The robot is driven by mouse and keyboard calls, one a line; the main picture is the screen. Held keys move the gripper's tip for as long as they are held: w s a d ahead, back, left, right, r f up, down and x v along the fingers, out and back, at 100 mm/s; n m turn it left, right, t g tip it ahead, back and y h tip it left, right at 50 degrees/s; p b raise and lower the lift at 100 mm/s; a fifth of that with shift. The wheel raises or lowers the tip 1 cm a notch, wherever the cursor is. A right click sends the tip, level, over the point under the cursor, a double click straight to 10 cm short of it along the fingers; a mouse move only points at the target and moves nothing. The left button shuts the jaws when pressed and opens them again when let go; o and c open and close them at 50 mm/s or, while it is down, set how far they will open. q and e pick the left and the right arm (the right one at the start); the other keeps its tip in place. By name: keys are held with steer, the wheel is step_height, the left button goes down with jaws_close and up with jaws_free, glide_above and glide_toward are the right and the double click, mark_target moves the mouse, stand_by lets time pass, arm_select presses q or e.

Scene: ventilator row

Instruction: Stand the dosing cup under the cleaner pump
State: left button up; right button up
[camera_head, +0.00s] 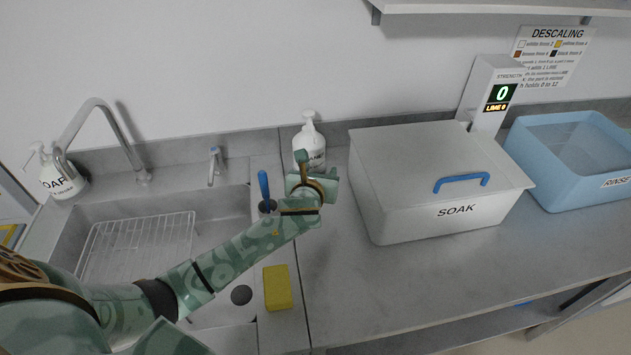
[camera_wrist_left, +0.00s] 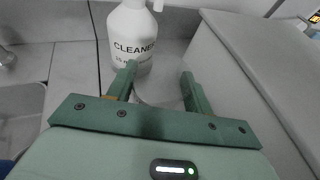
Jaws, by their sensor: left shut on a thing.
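The cleaner pump (camera_head: 311,139) is a white bottle standing at the back of the counter, left of the SOAK box. In the left wrist view the bottle (camera_wrist_left: 131,35), labelled CLEANER, stands just beyond my fingers. My left gripper (camera_head: 318,168) is in front of the bottle's base, which it partly hides in the head view. In the left wrist view my left gripper (camera_wrist_left: 159,75) is shut on a pale, greyish round thing that looks like the dosing cup (camera_wrist_left: 158,93). The cup is hidden in the head view. My right gripper is out of view.
The white lidded SOAK box (camera_head: 397,215) stands close to the right of my gripper. A blue RINSE tub (camera_head: 545,190) is farther right. A sink with a wire rack (camera_head: 140,245), tap and SOAP bottle (camera_head: 62,184) lies left. A yellow sponge (camera_head: 277,288) lies nearer.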

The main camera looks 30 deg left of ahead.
mark_target(316, 169)
arm_select(q)
steer(key=w+a, duration=0.2)
steer(key=w, duration=0.1)
steer(key=shift+w+a+b, duration=0.15)
steer(key=shift+a+b, duration=0.05)
steer(key=shift+b, duration=0.1)
steer(key=shift+w+a+f+b, duration=0.15)
steer(key=shift+f+b, duration=0.15)
steer(key=shift+f, duration=0.35)
steer(key=shift+f+b, duration=0.35)
steer(key=shift+f, duration=0.45)
step_height(316, 169, down, 4)
steer(key=shift+f+b, duration=0.2)
steer(key=shift+b, duration=1)
steer(key=shift+w+r, duration=0.1)
steer(key=o, duration=1)
steer(key=shift+c, duration=0.2)
